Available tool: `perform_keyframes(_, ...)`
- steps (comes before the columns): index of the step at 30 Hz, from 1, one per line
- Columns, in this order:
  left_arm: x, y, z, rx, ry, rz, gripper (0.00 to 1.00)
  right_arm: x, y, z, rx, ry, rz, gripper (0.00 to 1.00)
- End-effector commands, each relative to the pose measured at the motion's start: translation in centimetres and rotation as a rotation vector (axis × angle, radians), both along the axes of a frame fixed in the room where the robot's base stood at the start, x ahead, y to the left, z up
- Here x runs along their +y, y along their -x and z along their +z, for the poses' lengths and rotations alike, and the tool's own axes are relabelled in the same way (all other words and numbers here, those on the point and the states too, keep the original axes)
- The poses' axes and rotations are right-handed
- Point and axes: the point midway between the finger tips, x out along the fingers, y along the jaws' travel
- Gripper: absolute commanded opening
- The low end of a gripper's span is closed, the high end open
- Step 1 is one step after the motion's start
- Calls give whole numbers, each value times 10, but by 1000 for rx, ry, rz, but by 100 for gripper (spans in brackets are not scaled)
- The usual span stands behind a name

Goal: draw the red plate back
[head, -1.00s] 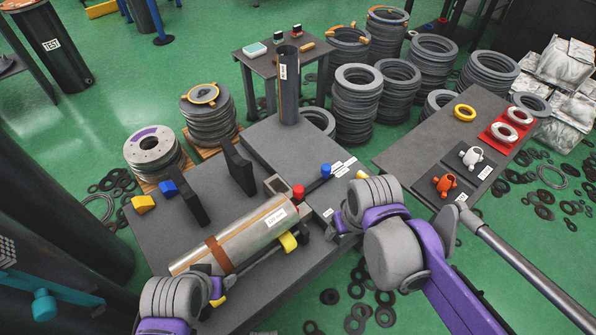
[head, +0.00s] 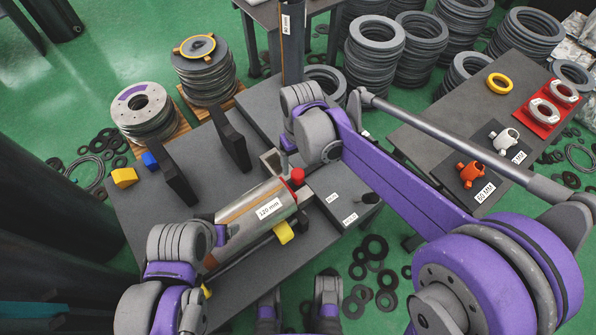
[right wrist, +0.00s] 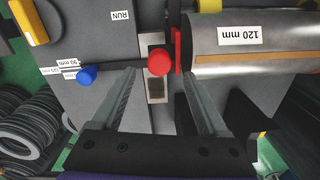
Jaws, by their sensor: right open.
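The red plate (right wrist: 177,50) stands upright against the end of the silver cylinder marked 120 mm (right wrist: 250,40) in the right wrist view. A round red knob (right wrist: 160,62) sits beside it over a pale slotted strip; the knob also shows in the head view (head: 297,175). My right gripper (right wrist: 158,76) is open and empty, its fingertips on either side of the knob in the picture, the right one close to the plate's lower end. I cannot tell its height above the knob. My left gripper (head: 212,240) is by the near side of the cylinder; its fingers are mostly hidden.
A blue knob (right wrist: 86,76) on a dark rod lies left of my fingers. Two dark upright plates (head: 232,140) stand on the grey bench (head: 140,215). A yellow block (head: 283,232) is by the cylinder. A side table (head: 420,125) holds orange and white parts.

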Motion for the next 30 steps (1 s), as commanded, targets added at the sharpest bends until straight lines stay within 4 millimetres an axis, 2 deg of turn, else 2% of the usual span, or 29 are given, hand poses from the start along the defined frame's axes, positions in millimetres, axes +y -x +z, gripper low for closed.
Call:
perform_keyframes(1, 0, 0, -4, 1, 0, 0, 76, 0, 0, -13, 0, 0, 0, 77)
perform_keyframes(3, 0, 0, -8, 2, 0, 0, 76, 0, 0, -26, 0, 0, -1, 77)
perform_keyframes(9, 0, 0, -14, 5, 0, 0, 76, 1, 0, -54, 0, 0, -1, 77)
perform_keyframes(14, 0, -1, -16, 5, 0, 0, 76, 1, 1, -63, -1, 0, -1, 77)
perform_keyframes(22, 0, -1, -16, 5, 0, 0, 76, 1, 1, -64, -1, 0, -1, 77)
perform_keyframes(23, 0, -1, -16, 5, 0, 0, 76, 1, 1, -64, -1, 0, -1, 73)
perform_keyframes(30, 0, -1, -16, 5, 0, 0, 76, 1, 1, -64, -1, 0, -1, 30)
